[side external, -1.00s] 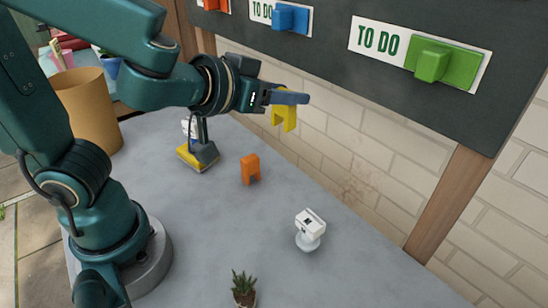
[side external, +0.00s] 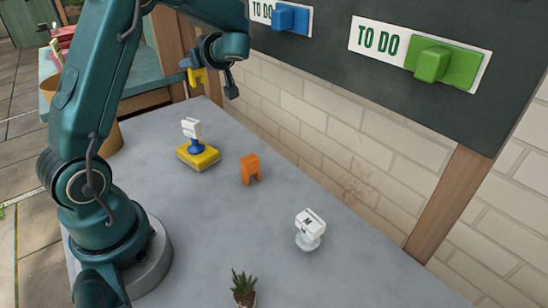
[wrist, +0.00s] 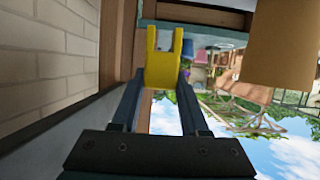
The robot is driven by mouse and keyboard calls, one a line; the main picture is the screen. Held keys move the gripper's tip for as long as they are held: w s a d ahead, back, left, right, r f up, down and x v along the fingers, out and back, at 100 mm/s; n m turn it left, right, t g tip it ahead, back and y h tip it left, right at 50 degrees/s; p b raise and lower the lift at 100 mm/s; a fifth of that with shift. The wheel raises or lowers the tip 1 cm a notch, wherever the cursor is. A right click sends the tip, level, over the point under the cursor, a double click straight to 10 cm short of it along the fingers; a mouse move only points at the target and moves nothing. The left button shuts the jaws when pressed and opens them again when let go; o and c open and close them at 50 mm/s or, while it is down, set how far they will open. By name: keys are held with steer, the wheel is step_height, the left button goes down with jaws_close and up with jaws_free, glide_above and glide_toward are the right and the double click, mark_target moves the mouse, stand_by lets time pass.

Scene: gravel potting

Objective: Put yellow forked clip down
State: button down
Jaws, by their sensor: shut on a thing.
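The yellow forked clip (side external: 199,76) is held in the air above the far end of the grey table. In the wrist view the clip (wrist: 162,70) sits between my two dark fingers with its two prongs pointing away from me. My gripper (side external: 186,64) is shut on it. In the side view my wrist and arm partly hide the gripper and the clip. The clip appears clear of the table top.
The grey table (side external: 215,225) holds an orange forked clip (side external: 250,169), a yellow base (side external: 198,156) bearing a blue-and-white piece, a white device (side external: 309,231) and a potted plant (side external: 243,288). A dark board (side external: 330,30) with coloured blocks hangs behind. A tan cylinder (wrist: 290,45) stands nearby.

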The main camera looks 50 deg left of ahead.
steer(key=s+a+f+n+g+h, duration=0.1)
steer(key=s+a+f+n+g, duration=0.1)
steer(key=s+a+n+g, duration=0.4)
steer(key=shift+m+t, duration=0.4)
steer(key=shift+m, duration=0.4)
steer(key=shift+s+d+f, duration=0.1)
steer(key=shift+d+f, duration=0.05)
steer(key=shift+f, duration=1.45)
steer(key=shift+s+d+f, duration=0.1)
steer(key=shift+s+f, duration=0.05)
steer(key=shift+f, duration=1.45)
steer(key=shift+s+d+f, duration=0.1)
steer(key=shift+d+f, duration=0.05)
steer(key=shift+f, duration=1.45)
steer(key=shift+f, duration=0.1)
steer(key=shift+f, duration=0.35)
steer(key=shift+f, duration=0.15)
steer(key=shift+c, duration=2.1)
jaws_free()
